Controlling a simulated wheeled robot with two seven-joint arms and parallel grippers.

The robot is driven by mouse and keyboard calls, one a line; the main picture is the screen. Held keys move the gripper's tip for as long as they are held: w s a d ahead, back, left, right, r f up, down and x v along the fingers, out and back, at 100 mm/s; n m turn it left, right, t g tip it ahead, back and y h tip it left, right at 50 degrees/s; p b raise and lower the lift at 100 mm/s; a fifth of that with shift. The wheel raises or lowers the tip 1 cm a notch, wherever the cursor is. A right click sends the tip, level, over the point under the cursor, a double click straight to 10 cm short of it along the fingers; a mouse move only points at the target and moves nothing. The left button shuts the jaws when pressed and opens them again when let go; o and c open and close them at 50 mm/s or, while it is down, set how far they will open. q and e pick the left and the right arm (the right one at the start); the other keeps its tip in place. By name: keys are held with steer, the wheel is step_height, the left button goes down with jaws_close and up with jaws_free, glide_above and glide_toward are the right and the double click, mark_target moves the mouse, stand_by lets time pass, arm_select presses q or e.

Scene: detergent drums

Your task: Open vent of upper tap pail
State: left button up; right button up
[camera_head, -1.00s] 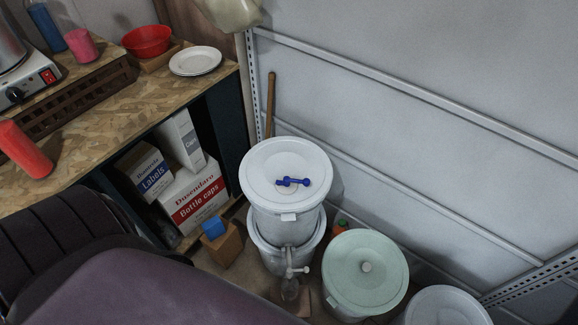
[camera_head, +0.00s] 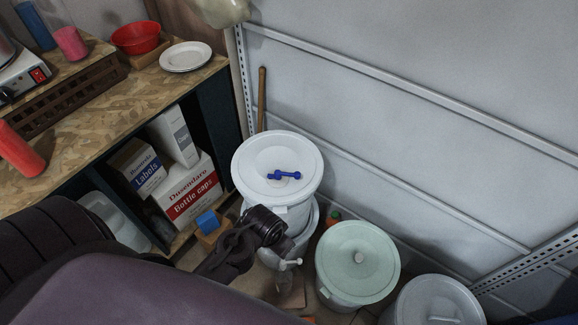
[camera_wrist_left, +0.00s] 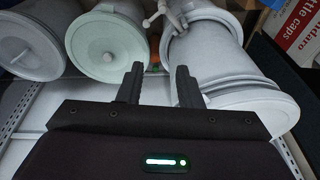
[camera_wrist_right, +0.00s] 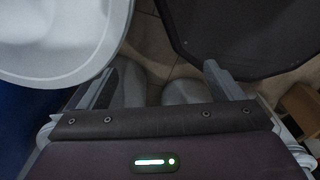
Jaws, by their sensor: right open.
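The upper tap pail (camera_head: 272,205) is white and stands stacked on a lower pail with a tap (camera_head: 289,264). Its blue vent (camera_head: 284,175) lies on the white lid (camera_head: 255,160), uncovered in the head view. A dark part of my arm (camera_head: 262,226) is in front of the pails, with no fingers distinguishable there. My left gripper (camera_wrist_left: 157,68) is open and empty in its wrist view, with the stacked pails (camera_wrist_left: 225,70) to the right. My right gripper (camera_wrist_right: 160,68) is open and empty; a white lid (camera_wrist_right: 60,35) is at upper left, with its pail unclear.
A green-lidded pail (camera_head: 350,250) and a grey-lidded pail (camera_head: 415,300) stand to the right. Boxes (camera_head: 190,190) sit under the wooden bench (camera_head: 125,118) at left. A pale panelled wall (camera_head: 420,60) closes off the back.

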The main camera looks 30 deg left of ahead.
arm_select(q)
step_height(320, 180, up, 6)
steer(key=w+a, duration=0.1)
steer(key=w, duration=0.1)
step_height(320, 180, up, 4)
steer(key=m+g, duration=0.5)
steer(key=m, duration=0.6)
glide_above(289, 168)
steer(key=s+d, duration=0.2)
steer(key=shift+h, duration=0.4)
steer(key=shift+a+p+x, duration=0.15)
steer(key=shift+p+x, duration=0.15)
steer(key=shift+x, duration=1.55)
steer(key=shift+a+p+x, duration=0.1)
steer(key=shift+p+x, duration=0.2)
steer(key=shift+x, duration=1.5)
jaws_close()
